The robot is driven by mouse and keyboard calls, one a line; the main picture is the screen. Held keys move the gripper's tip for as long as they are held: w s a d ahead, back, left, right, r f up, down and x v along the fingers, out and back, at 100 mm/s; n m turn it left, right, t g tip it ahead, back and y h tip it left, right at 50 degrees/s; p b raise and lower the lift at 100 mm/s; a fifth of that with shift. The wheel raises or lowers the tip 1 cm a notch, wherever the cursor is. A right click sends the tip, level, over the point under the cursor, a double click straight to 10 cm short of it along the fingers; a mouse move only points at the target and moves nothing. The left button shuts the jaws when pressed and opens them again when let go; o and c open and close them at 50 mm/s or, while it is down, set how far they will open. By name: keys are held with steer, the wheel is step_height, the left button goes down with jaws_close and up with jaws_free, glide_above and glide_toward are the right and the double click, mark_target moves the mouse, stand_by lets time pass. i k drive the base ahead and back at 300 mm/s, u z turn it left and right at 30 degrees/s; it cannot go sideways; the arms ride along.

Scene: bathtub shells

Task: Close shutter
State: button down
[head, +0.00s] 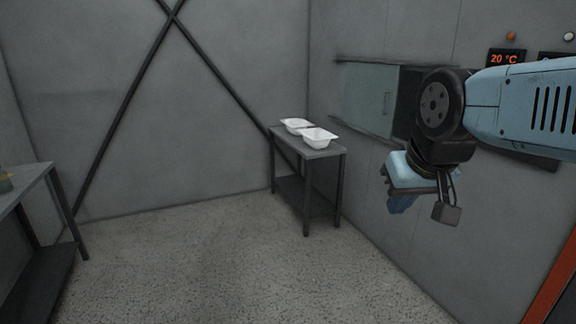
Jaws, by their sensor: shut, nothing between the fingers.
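The shutter is a pale grey-green sliding panel (362,92) in a frame on the right wall, with a thin upright handle near its right edge. To the right of the panel is a dark opening (408,92), so the shutter stands at least partly open. My arm hides the right part of this opening. My gripper (401,204) points down, below and to the right of the panel in the picture, in front of the wall. It is shut and empty, and looks clear of the shutter.
A dark table (322,154) stands against the right wall below the shutter, bearing two white tubs (319,137). Another table (28,190) is at the left edge. A display reading 20 °C (505,58) is on the wall at upper right. The middle floor is clear.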

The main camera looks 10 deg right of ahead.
mark_target(371, 92)
steer(key=z, duration=0.1)
steer(key=i, duration=1.15)
steer(key=z, duration=0.35)
steer(key=i, duration=2.45)
steer(key=z, duration=0.15)
